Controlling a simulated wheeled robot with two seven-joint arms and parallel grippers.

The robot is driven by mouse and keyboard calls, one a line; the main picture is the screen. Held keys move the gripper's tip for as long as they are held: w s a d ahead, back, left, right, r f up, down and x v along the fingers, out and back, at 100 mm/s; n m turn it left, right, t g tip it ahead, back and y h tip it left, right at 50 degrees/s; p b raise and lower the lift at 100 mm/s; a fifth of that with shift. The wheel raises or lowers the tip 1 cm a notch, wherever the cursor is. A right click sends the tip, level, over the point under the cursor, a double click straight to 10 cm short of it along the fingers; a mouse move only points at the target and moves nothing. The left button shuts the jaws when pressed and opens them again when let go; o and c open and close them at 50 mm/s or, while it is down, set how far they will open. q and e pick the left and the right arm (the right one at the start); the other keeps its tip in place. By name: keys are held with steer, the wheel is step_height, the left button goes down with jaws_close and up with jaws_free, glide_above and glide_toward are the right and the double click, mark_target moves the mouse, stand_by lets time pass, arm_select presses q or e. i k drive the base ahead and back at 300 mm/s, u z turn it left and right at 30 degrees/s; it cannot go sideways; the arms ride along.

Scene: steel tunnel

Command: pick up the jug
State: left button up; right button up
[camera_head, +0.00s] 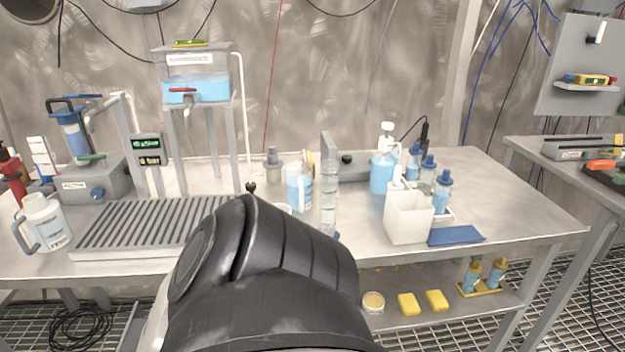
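A white jug (46,222) with a grey handle on its left side stands upright at the left front of the steel table (540,208). It has a label on its front. A second jug-like vessel (299,190), clear with blue contents and a white handle, stands near the middle of the table, partly behind my dark arm link. I cannot tell from the view which of the two is the jug meant. A large black part of my arm fills the lower middle. Neither gripper shows.
A ribbed drain rack (150,222) lies right of the white jug. A dispenser stand with a blue tank (198,88) rises behind it. A white square container (407,218), blue bottles (442,192) and a blue mat (456,235) stand or lie on the right. A lower shelf holds yellow blocks (409,304).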

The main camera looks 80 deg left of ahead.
mark_target(298, 174)
steer(key=u, duration=0.45)
steer(key=i, duration=0.35)
steer(key=u, duration=2.45)
